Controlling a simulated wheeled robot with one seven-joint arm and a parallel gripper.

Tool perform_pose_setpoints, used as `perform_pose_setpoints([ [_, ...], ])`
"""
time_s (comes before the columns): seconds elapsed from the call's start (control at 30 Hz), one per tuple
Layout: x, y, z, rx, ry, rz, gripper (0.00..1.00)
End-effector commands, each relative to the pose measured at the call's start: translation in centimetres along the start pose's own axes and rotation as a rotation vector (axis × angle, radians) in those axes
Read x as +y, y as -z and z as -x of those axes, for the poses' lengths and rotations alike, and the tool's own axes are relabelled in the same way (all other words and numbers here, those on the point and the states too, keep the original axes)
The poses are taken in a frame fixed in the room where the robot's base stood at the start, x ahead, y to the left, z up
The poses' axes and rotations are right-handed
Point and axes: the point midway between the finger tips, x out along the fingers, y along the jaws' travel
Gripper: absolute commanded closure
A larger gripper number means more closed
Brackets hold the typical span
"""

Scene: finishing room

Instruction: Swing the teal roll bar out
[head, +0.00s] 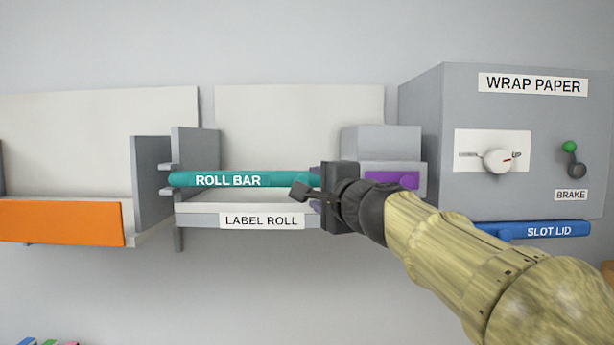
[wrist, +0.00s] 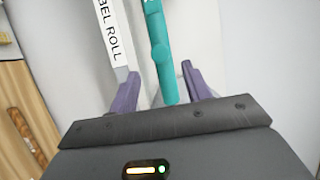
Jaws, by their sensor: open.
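The teal roll bar (head: 228,180), labelled ROLL BAR, lies level across the front of the label roll holder (head: 195,155). Its left end is at small grey lugs on the holder's side plate; its right end is hidden behind my gripper in the head view. My gripper (head: 316,190) is at the bar's right part. In the wrist view the roll bar (wrist: 165,70) runs between the purple fingers of my gripper (wrist: 160,85), which stand apart with gaps on both sides. A short teal stub shows on the bar there. I cannot tell whether anything touches.
The LABEL ROLL strip (head: 262,220) runs just below the bar. A grey block with a purple panel (head: 392,180) is right of my gripper. Further right is the WRAP PAPER box (head: 440,130) with a blue slot lid (head: 530,229). An orange-fronted holder (head: 62,223) is at left.

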Motion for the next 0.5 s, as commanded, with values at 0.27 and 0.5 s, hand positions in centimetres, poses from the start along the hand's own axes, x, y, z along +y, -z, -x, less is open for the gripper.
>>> perform_pose_setpoints([
  [0.27, -0.2, -0.1, -4.3, -0.004, -0.001, -0.002, 0.52],
  [0.5, -0.2, -0.1, -7.4, -0.003, 0.000, -0.001, 0.52],
])
